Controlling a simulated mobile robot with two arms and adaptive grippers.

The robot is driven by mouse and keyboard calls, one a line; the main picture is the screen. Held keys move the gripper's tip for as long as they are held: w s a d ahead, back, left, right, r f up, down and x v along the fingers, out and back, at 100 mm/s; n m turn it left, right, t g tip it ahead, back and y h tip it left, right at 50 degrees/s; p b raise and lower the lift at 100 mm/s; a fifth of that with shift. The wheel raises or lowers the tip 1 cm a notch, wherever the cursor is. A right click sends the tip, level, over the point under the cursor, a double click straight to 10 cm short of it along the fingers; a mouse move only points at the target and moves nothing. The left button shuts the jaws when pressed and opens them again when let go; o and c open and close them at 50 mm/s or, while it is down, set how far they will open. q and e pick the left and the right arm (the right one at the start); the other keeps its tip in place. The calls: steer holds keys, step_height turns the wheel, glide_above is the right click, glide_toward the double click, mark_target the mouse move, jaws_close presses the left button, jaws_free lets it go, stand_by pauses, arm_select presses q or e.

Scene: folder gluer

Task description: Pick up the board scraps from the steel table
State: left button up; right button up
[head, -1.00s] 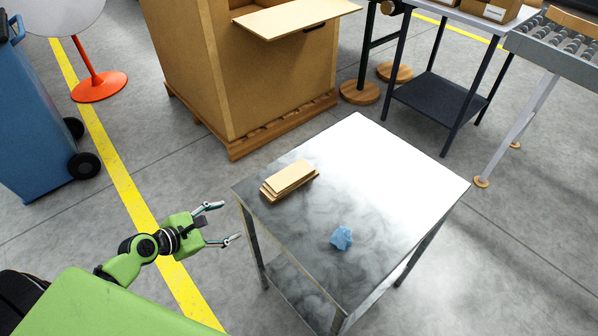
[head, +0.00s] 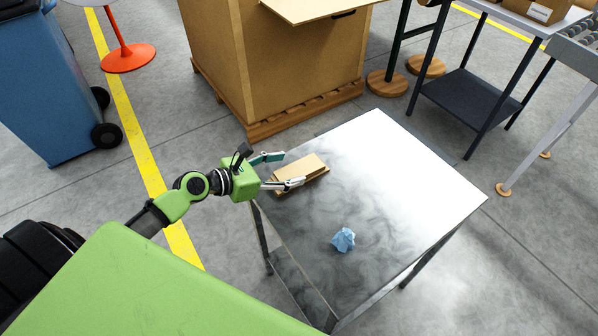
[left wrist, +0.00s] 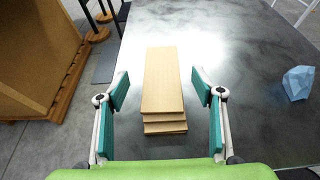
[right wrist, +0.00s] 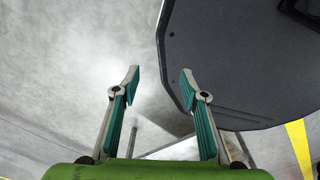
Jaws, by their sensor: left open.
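The board scraps (head: 308,169) lie in a small stack of flat tan pieces near the left corner of the steel table (head: 400,180). They also show in the left wrist view (left wrist: 163,80), slightly offset from one another. My left gripper (head: 284,171) is open at the stack's near end, with one finger on each side in the left wrist view (left wrist: 160,90). There is a gap between each finger and the boards. My right gripper (right wrist: 160,78) is open and empty in the right wrist view and does not show in the head view.
A crumpled blue wad (head: 343,240) lies on the table, right of the boards; it also shows in the left wrist view (left wrist: 298,82). A large cardboard box (head: 270,75) on a wooden pallet stands behind the table. A blue bin (head: 45,90) stands at far left. The table's right half is clear.

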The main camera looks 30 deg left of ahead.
mark_target(304, 167)
arm_select(q)
steer(key=shift+x, duration=3.45)
steer(key=shift+s+d+f, duration=0.1)
steer(key=shift+s+d, duration=0.05)
steer(key=c, duration=1)
